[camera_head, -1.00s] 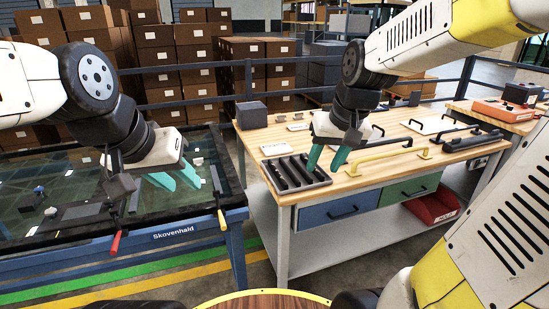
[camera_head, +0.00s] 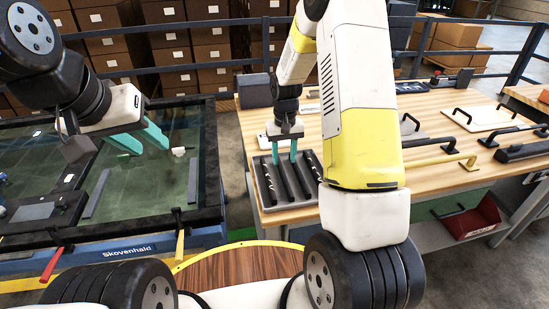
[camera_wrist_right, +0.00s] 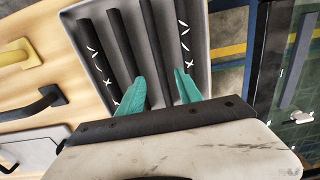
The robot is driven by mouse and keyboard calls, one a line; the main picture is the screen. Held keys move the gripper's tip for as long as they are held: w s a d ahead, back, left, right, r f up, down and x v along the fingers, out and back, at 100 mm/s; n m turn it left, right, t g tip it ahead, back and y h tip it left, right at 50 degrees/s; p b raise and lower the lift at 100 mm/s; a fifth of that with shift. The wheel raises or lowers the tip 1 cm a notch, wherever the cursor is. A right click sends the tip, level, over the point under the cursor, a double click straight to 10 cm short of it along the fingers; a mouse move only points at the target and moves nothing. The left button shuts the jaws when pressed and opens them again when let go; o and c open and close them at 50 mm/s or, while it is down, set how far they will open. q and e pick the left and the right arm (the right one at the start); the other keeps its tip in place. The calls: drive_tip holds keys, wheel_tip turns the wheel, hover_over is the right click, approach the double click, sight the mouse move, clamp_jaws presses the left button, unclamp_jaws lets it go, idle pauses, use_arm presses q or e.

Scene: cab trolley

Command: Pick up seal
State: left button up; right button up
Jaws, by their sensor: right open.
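The seal appears to be one of the long dark strips (camera_wrist_right: 164,35) lying side by side in a grey tray; I cannot tell which one. The tray (camera_wrist_right: 70,14) also shows in the head view (camera_head: 262,196), at the near left of the wooden bench. My right gripper (camera_head: 284,157) is open and empty, pointing down over the tray. In the right wrist view my right gripper (camera_wrist_right: 160,88) has its teal fingers spread either side of a strip, and contact cannot be judged. My left gripper (camera_head: 143,143) is open and empty above the glass-topped table.
The bench (camera_head: 445,120) carries a yellow handle (camera_head: 440,161), black handles and a grey block (camera_head: 255,90). The blue-framed glass table (camera_head: 130,190) stands to the left. A red bin (camera_head: 475,220) sits below the bench. A railing and stacked boxes are behind.

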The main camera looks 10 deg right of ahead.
sight(284, 173)
drive_tip(key=f, duration=0.6)
drive_tip(key=shift+s+f, duration=0.1)
drive_tip(key=shift+s, duration=0.1)
clamp_jaws()
